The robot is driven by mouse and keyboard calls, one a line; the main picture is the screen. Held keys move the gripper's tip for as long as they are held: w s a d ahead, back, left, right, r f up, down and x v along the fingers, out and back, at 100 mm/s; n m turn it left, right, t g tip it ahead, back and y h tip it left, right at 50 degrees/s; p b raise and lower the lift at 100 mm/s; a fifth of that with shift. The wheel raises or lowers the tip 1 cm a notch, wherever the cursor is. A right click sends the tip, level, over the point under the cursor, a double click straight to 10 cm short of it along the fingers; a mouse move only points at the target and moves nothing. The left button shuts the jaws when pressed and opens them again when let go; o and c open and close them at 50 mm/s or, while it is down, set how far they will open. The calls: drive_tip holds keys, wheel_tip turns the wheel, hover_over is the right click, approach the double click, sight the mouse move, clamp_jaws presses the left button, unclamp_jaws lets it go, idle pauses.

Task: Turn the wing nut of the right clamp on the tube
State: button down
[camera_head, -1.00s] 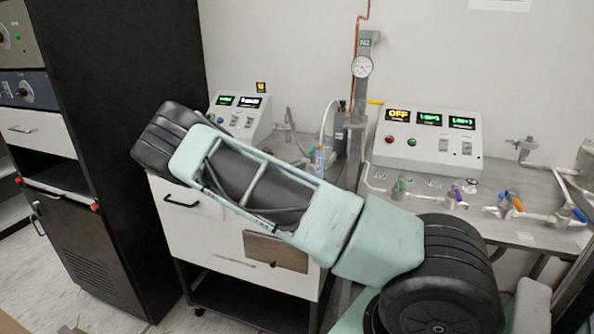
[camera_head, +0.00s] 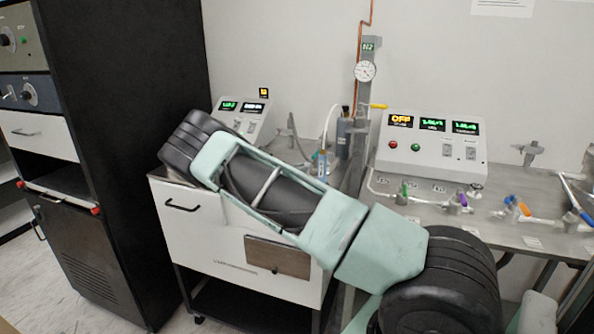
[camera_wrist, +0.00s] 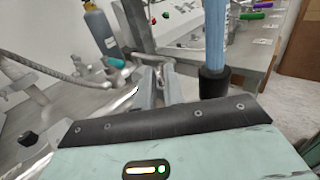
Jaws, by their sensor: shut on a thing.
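My gripper (camera_wrist: 158,82) shows in the wrist view as two grey fingers close together, pointing away from the camera. They are shut on a small part at their tips that looks like a metal clamp piece; whether it is the right wing nut I cannot tell. A pale tube (camera_wrist: 55,68) runs in from the left towards the fingertips, with a teal fitting (camera_wrist: 115,62) beside them. In the head view my arm hides the gripper and the clamps.
A blue rod with a black end (camera_wrist: 213,84) stands close right of my fingers. A grey-blue bottle (camera_wrist: 101,32) stands behind. In the head view a console (camera_head: 428,143) and coloured valves (camera_head: 518,208) are on the right bench; a black cabinet (camera_head: 120,130) stands left.

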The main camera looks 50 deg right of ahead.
drive_tip(key=c, duration=1.6)
unclamp_jaws()
drive_tip(key=shift+c, duration=0.2)
drive_tip(key=shift+r, duration=0.1)
